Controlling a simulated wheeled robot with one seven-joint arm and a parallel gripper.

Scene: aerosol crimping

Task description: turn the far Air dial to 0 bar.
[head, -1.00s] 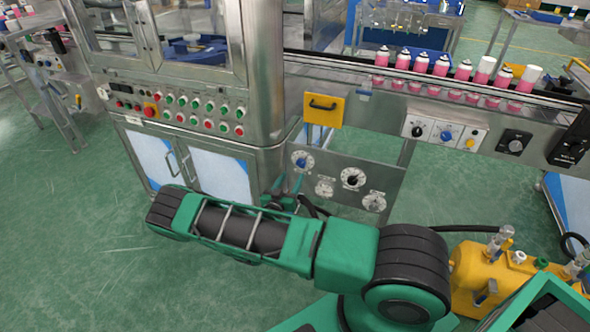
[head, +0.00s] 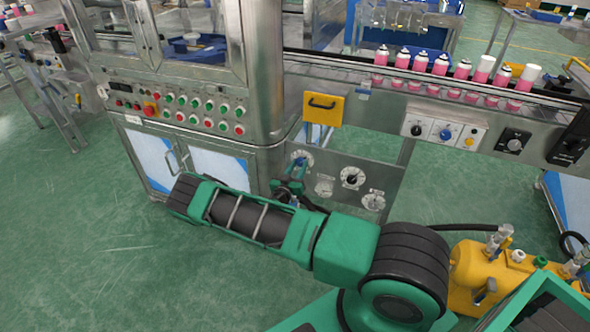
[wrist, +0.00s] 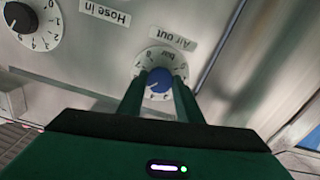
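The far Air dial is a blue knob (wrist: 160,81) on a round white scale marked "bar", below an upside-down "Air out" label (wrist: 172,38) in the wrist view. It also shows at the panel's upper left in the head view, as a dial (head: 301,157) partly covered by my gripper. My gripper (wrist: 160,77) has its two green fingers on either side of the knob, very close to its sides. It looks open around the knob; firm contact cannot be made out. The knob's pointer setting is too small to read surely.
A black-knobbed dial (wrist: 30,24) sits beside a "Hose in" label (wrist: 104,13). The steel panel also carries a black dial (head: 352,177) and white gauges (head: 373,202). The cabinet (head: 220,165) stands close at left; a conveyor with pink cans (head: 440,66) runs above.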

